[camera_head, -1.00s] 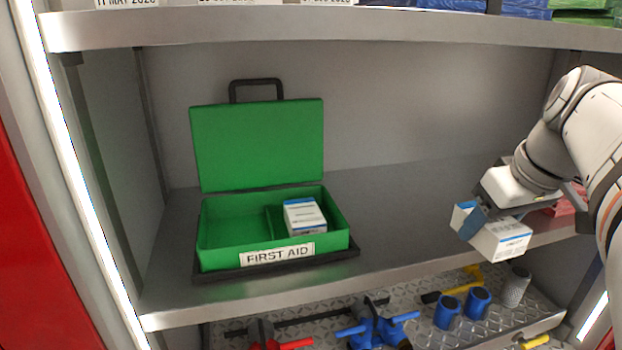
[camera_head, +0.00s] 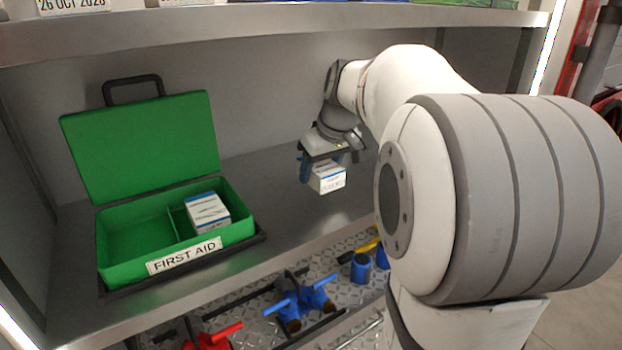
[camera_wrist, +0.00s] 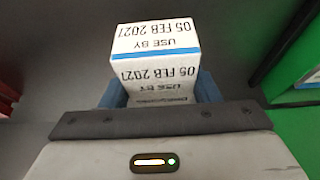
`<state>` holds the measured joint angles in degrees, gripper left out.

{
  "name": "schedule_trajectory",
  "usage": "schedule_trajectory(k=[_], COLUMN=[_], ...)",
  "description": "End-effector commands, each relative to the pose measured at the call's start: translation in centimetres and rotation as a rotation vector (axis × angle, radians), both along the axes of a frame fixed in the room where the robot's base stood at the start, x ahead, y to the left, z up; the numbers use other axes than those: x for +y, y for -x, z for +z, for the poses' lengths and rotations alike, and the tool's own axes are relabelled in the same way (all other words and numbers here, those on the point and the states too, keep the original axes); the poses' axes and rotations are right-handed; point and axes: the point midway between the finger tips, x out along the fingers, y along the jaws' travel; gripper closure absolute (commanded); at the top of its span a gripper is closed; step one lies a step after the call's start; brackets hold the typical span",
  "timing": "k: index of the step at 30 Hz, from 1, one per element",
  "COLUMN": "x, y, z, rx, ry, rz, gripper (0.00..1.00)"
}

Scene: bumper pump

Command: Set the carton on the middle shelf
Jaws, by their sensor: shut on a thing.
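My gripper (camera_head: 322,170) is shut on a small white carton (camera_head: 328,178) with a blue stripe. It holds the carton above the middle shelf (camera_head: 285,210), to the right of the green first aid box. In the wrist view the carton (camera_wrist: 155,42) sits between the blue fingers and shows "USE BY 05 FEB 2027" upside down. Whether the carton touches the shelf is unclear, but it appears raised.
An open green first aid box (camera_head: 125,235) stands at the left of the shelf with another white carton (camera_head: 207,212) in its right compartment. Blue and red valve fittings (camera_head: 300,300) lie on the shelf below. The upper shelf (camera_head: 250,32) hangs overhead.

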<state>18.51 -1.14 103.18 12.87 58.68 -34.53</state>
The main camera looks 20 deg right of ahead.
Motion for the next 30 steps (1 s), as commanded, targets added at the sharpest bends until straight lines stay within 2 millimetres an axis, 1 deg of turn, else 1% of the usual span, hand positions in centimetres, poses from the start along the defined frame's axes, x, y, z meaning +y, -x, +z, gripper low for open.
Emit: schedule_trajectory(k=[3,6,9,15,19,20,27,30], x=[0.0,0.0,0.1,0.0,0.0,0.0,0.0,0.0], y=[0.1,-0.1,-0.3,-0.3,-0.3,-0.3,-0.3,-0.3], z=[-1.9,-3.0,-3.4,-3.5,-3.9,-3.9,-3.8,-3.8], rx=[0.006,0.006,0.003,0.001,0.002,0.002,0.002,0.002], ry=[-0.003,-0.003,-0.002,-0.001,-0.001,-0.001,0.0,0.0], rz=[-0.001,-0.001,-0.001,-0.001,-0.001,-0.001,-0.002,-0.002], gripper=[0.68,0.68,0.68,0.68,0.68,0.43,0.24,0.22])
